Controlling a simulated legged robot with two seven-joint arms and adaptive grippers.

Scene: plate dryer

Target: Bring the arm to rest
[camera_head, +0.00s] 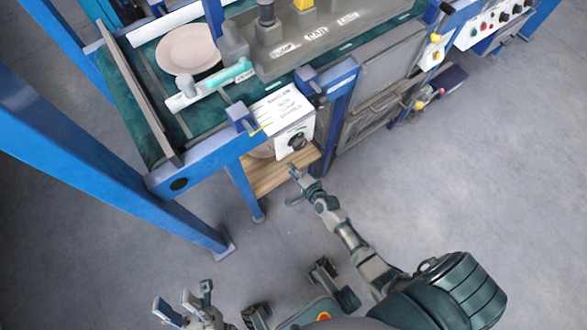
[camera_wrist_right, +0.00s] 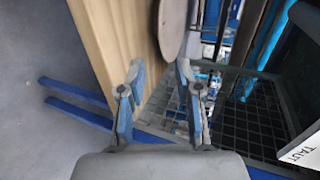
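My right gripper (camera_head: 297,186) is at the front edge of the low wooden shelf (camera_head: 280,172), below the white control box. In the right wrist view the fingers of this gripper (camera_wrist_right: 160,76) stand apart with nothing between them. That view also shows the wooden shelf (camera_wrist_right: 112,35) and part of a brown round plate (camera_wrist_right: 173,25) on it, beyond the fingertips. In the head view this plate (camera_head: 262,151) is mostly hidden behind the box. My left gripper (camera_head: 183,305) is low at the bottom left, fingers apart and empty, over the floor.
A pale plate (camera_head: 188,49) lies on the green conveyor (camera_head: 150,90) of the blue-framed machine. The white control box (camera_head: 290,122) with a black knob is just above my right gripper. A blue post (camera_head: 110,165) stands at left. The grey floor (camera_head: 450,180) at right is clear.

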